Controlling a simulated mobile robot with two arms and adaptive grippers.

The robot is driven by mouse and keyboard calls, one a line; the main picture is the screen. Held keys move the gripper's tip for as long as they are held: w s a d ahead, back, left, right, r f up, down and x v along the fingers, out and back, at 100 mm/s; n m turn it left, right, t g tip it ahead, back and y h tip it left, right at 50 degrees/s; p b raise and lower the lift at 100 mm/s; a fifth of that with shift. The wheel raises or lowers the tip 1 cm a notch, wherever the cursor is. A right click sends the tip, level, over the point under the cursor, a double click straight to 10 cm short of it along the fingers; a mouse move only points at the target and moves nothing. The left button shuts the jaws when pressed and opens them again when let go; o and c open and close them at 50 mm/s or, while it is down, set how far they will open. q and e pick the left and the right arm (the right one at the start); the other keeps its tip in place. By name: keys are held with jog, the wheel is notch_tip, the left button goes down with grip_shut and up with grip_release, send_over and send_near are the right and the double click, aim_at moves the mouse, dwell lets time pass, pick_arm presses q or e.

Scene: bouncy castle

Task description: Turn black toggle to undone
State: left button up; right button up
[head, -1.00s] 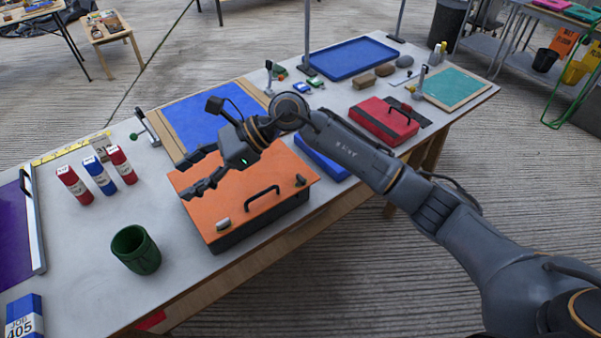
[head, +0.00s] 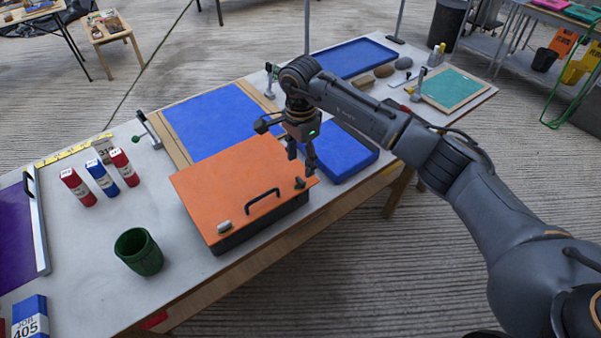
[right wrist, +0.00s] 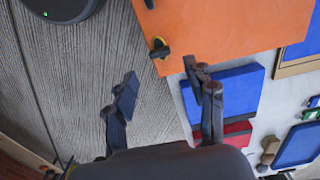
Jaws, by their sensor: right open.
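An orange-lidded box (head: 235,185) with a dark base sits on the table, a black handle (head: 263,201) on its lid. A small dark toggle (head: 300,183) is at the lid's right front corner; the right wrist view shows this black toggle (right wrist: 159,47) with a yellowish part, at the lid's edge. A paler grey toggle (head: 224,226) is at the left front corner. My right gripper (head: 302,164) is open and empty, pointing down above the dark toggle. In the right wrist view its fingers (right wrist: 158,75) are spread, with the toggle beyond them. My left gripper is out of view.
A blue case (head: 345,158) lies just right of the box, and a blue mat (head: 222,120) lies behind it. The table's front edge is close to the box.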

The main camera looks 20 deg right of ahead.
aim_at(300, 180)
notch_tip(300, 180, down, 7)
jog(key=shift+r+p, duration=0.2)
jog(key=shift+p, duration=0.4)
grip_shut()
